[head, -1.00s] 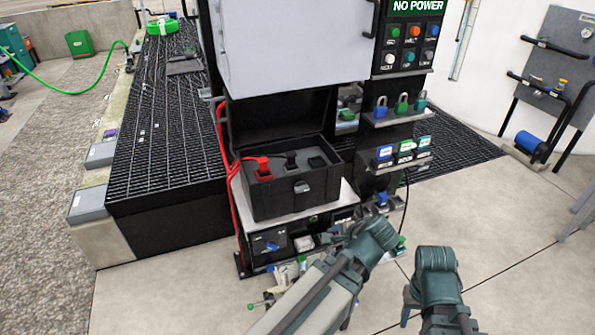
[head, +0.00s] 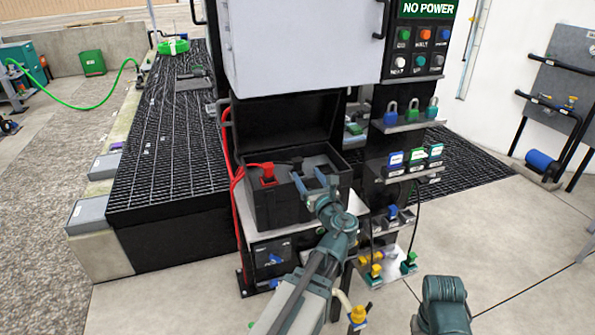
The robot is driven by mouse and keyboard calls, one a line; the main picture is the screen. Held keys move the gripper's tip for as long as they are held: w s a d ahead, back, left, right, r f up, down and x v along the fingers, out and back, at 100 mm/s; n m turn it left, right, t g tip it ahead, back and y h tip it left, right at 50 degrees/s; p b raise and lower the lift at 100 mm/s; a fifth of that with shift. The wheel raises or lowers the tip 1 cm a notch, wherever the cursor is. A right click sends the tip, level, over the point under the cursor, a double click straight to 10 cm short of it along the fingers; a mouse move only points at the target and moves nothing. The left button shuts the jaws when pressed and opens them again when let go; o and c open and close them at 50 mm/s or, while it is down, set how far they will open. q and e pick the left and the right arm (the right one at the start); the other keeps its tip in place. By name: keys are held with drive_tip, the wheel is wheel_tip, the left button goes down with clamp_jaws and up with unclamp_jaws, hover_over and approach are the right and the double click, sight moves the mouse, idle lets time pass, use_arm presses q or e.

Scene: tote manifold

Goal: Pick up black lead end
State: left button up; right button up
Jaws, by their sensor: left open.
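The black lead end (head: 297,164) stands in the grey tray of the open black case (head: 270,208), to the right of the red lead end (head: 268,174). My left gripper (head: 311,180) is over the front right part of the case, its two fingers spread and pointing toward the back. The black lead end shows just behind the fingers. Nothing is seen between them, and I cannot tell how high they are above the tray. The left gripper partly hides the case's front wall. Only a link of my right arm shows; its gripper is not in view.
The raised case lid (head: 285,118) and the grey cabinet door (head: 300,45) stand behind and above the case. Red cable (head: 232,180) runs down its left side. Shelves with padlocks (head: 410,110) and tags (head: 415,158) stand to the right.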

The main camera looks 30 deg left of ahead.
sight(299, 162)
use_arm(q)
drive_tip(key=x, duration=0.5)
drive_tip(key=shift+w, duration=0.15)
drive_tip(key=shift+a, duration=0.1)
drive_tip(key=x, duration=0.5)
drive_tip(key=shift+w+f+b, duration=0.25)
drive_tip(key=shift+f+b, duration=0.1)
clamp_jaws()
